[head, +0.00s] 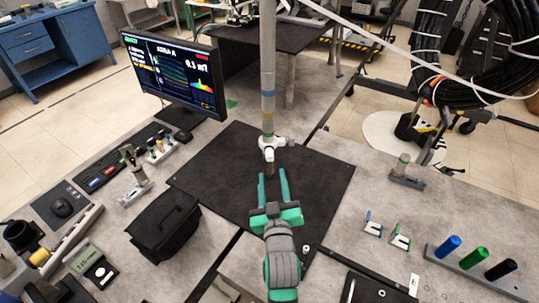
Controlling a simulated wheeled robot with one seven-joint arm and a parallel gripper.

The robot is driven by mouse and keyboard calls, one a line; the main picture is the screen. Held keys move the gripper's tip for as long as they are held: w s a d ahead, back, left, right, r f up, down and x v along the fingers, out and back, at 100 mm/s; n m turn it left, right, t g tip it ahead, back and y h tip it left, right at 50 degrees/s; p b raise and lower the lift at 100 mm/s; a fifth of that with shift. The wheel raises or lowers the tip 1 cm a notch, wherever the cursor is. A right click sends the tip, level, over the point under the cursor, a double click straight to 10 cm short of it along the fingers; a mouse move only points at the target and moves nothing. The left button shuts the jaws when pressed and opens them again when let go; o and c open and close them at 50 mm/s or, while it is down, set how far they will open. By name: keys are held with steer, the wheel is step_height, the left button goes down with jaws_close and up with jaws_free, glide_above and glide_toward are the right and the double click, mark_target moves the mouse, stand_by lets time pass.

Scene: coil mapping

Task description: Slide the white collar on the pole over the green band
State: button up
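The pole (268,60) stands upright near the middle of the head view, above a black mat. The white collar (271,142) is around its lower part, with small knobs sticking out at the sides. Above the collar the pole carries a blue band (268,93) and a yellowish band (268,116). I cannot clearly make out a green band; the pole just above the collar is too small to tell. My gripper (273,174) has two green fingers spread apart and nothing between them. Its fingertips appear just below the collar in the picture; contact with the pole cannot be told.
The black mat (325,190) is mostly clear. A monitor (175,72) stands at the left, with a black bag (165,225) nearer. A holder with blue, green and black cylinders (475,262) is at the right. A cable coil (465,50) hangs at the upper right.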

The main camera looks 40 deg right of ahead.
mark_target(270, 159)
steer(key=x, duration=1)
steer(key=shift+w, duration=0.3)
steer(key=shift+r, duration=0.1)
jaws_close()
steer(key=shift+d, duration=0.1)
